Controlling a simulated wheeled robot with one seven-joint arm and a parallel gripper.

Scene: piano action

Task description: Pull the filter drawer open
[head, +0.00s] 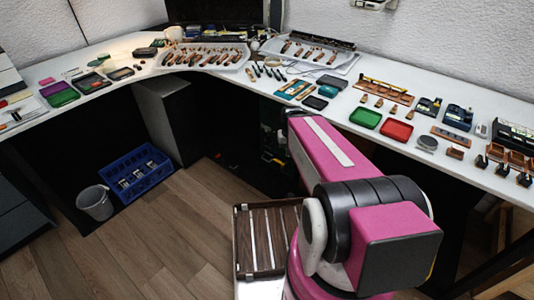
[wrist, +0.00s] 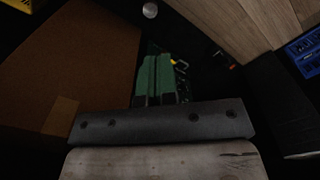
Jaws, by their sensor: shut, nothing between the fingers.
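I cannot make out the filter drawer for certain in either view. In the wrist view my gripper (wrist: 156,60) reaches forward from a dark grey bar, its two narrow green fingers side by side and closed, with nothing visible between them. Just past and to the right of the tips are small yellow and green parts in a dark space; I cannot tell whether the fingers touch them. In the head view my pink arm reaches toward the dark space under the worktop and hides the gripper. Small green and yellow parts (head: 272,158) show there beside the arm.
The long white worktop (head: 440,160) above carries many small parts, with a green tray (head: 365,118) and a red tray (head: 396,130). A blue crate (head: 138,175) and a grey bucket (head: 95,202) stand at left. Wooden floor (head: 165,240) is clear between.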

